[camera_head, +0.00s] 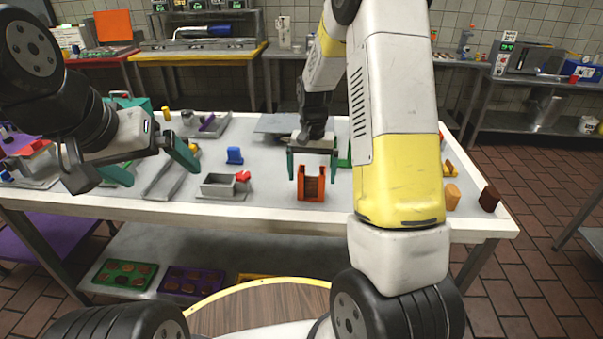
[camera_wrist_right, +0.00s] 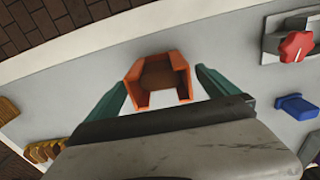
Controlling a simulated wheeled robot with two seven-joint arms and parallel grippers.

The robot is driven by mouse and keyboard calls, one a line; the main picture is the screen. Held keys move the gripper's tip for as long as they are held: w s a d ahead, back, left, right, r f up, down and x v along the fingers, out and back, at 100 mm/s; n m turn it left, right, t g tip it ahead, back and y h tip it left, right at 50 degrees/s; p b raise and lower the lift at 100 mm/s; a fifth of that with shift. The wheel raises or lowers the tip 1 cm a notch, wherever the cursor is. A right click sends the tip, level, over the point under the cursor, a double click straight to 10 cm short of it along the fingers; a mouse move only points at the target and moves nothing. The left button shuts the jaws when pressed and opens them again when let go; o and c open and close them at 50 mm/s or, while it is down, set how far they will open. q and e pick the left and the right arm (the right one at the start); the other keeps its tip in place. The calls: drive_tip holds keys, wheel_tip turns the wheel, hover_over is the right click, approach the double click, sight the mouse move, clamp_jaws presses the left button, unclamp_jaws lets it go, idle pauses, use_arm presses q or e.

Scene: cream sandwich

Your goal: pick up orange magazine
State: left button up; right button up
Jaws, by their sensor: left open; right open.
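The orange magazine (camera_head: 311,187) stands on the white-edged table (camera_head: 270,213) near its front edge, an open-topped holder with a brown inside. My right gripper (camera_head: 311,177) is above it with its green fingers apart, one on either side. In the right wrist view the orange magazine (camera_wrist_right: 158,80) lies between the tips of the open right gripper (camera_wrist_right: 160,85), with no clear contact. My left gripper (camera_head: 160,165) is open and empty over the left part of the table.
A grey box with a red knob (camera_head: 243,176) and a blue piece (camera_head: 234,155) sit left of the magazine. Brown and tan pieces (camera_head: 489,198) lie at the table's right end. Trays with round items (camera_head: 125,273) are on the lower shelf.

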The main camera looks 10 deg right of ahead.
drive_tip(key=c, duration=1.6)
drive_tip(key=shift+r, duration=0.2)
